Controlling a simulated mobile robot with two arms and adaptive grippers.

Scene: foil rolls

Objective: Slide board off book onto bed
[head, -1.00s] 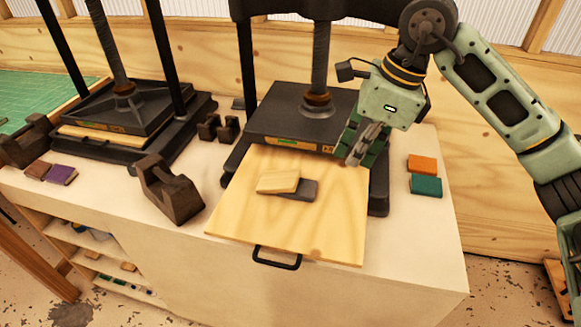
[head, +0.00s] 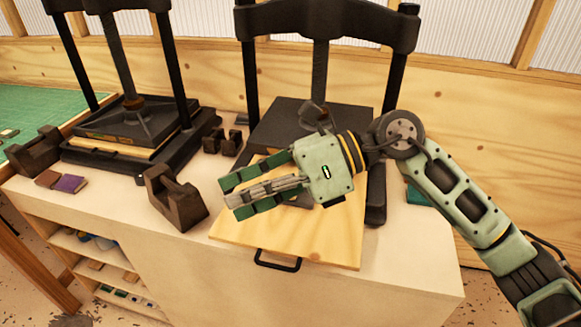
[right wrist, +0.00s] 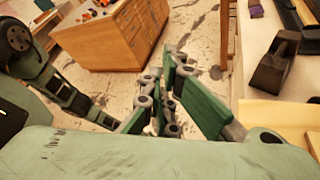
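My right gripper (head: 232,198) hangs over the pale wooden bed (head: 335,240) of the right press, its fingers pointing left. In the right wrist view its green-padded fingers (right wrist: 163,75) lie close together with nothing seen between them; how far they are apart is unclear. The gripper covers the spot where the small pale board and the dark book lie on the bed, so the board is hidden in the head view. A dark patch that may be the book shows just under the hand. The bed's edge also shows in the right wrist view (right wrist: 270,113). My left gripper is out of view.
A black handle (head: 278,262) sits on the bed's front edge. The press's dark plate (head: 275,122) is behind it. A dark weight (head: 175,198) stands left of the bed. A second press (head: 130,125) and small books (head: 68,184) are farther left.

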